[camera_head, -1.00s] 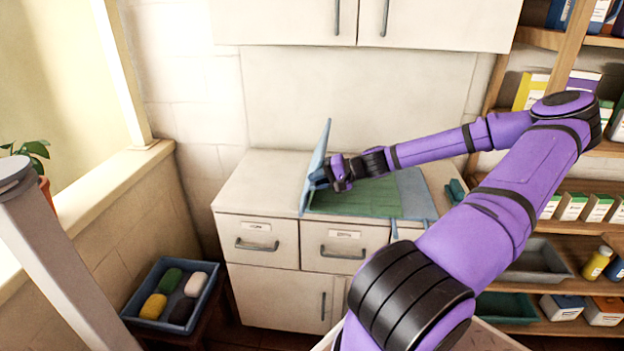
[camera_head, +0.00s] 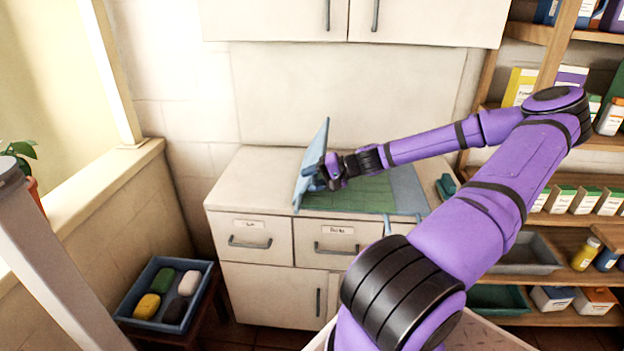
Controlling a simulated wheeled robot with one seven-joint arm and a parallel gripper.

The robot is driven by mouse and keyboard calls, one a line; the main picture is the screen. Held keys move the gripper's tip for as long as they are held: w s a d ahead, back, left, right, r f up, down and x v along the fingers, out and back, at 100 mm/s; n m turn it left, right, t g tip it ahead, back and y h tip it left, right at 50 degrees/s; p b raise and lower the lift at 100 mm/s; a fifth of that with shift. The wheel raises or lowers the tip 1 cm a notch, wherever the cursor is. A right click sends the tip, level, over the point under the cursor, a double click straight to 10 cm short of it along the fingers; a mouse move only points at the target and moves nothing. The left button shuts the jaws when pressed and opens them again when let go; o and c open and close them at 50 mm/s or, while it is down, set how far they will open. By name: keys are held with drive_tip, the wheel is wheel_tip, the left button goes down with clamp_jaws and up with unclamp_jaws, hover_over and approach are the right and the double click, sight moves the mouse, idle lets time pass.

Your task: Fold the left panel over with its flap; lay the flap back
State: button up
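A cloth or mat lies on the white counter, with a green middle part (camera_head: 355,197) and a blue-grey right panel (camera_head: 408,188). Its blue left panel (camera_head: 313,165) stands up, tilted, at the left edge of the green part. My gripper (camera_head: 322,178) is at the right face of this raised panel, near its lower half. The fingers are small and partly hidden, so I cannot tell if they are shut on the panel. No separate flap can be made out on it.
The counter (camera_head: 245,183) is clear left of the panel. A small teal object (camera_head: 447,186) sits at its right end. A blue tray (camera_head: 205,322) with several soaps stands low at left. Shelves (camera_head: 572,222) with boxes and bottles fill the right. Wall cabinets (camera_head: 420,18) hang above.

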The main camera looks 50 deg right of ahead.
drive_tip(key=v, duration=1)
drive_tip(key=shift+s+d+r, duration=0.2)
drive_tip(key=shift+s, duration=0.1)
drive_tip(key=shift+a, duration=0.1)
